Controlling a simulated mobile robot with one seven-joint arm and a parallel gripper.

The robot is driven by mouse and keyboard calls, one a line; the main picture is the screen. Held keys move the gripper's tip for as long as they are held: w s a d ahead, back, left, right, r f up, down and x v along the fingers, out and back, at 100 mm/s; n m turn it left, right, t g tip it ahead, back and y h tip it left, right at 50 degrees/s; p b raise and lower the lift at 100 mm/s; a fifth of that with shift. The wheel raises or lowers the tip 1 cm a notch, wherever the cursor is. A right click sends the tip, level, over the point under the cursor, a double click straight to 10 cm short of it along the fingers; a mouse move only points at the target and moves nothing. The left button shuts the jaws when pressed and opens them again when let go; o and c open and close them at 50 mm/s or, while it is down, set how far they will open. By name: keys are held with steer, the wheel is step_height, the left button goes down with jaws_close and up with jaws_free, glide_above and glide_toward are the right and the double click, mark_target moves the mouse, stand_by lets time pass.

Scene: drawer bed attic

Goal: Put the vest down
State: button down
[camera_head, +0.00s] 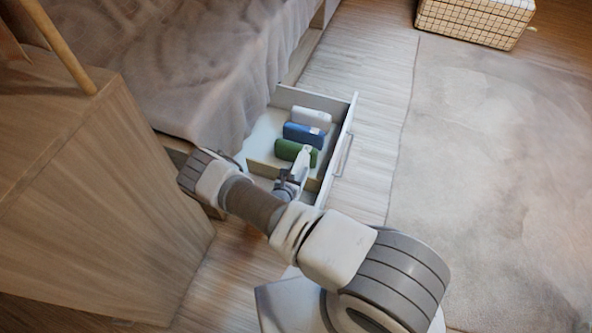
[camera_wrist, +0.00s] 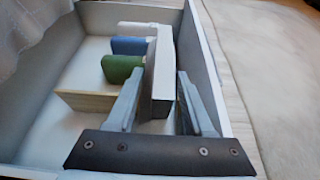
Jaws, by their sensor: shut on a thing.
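My gripper (camera_wrist: 160,78) is shut on a flat, pale grey-white folded thing, which I take to be the vest (camera_wrist: 163,60). It stands upright on edge between the two fingers. In the head view the vest (camera_head: 303,157) shows as a thin pale strip at the end of my gripper (camera_head: 293,177). It is over the open drawer (camera_head: 341,128), close to the drawer's front panel. I cannot tell if its lower edge touches the drawer floor. A green roll (camera_head: 295,152), a blue roll (camera_head: 304,134) and a white roll (camera_head: 312,116) lie in the drawer beside it.
A wooden divider (camera_wrist: 85,103) crosses the drawer on the near side of the green roll. The bed (camera_head: 190,60) stands above the drawer. A wooden cabinet (camera_head: 100,190) is at the left. A rug (camera_head: 490,170) and a checked box (camera_head: 474,22) are at the right.

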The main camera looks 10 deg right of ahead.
steer(key=shift+f+b, duration=0.5)
steer(key=shift+f, duration=0.15)
steer(key=shift+c, duration=1.4)
jaws_free()
steer(key=shift+r, duration=0.15)
steer(key=shift+r+p, duration=0.25)
steer(key=shift+p, duration=0.05)
steer(key=p+v, duration=0.4)
steer(key=v, duration=0.8)
steer(key=shift+r, duration=0.25)
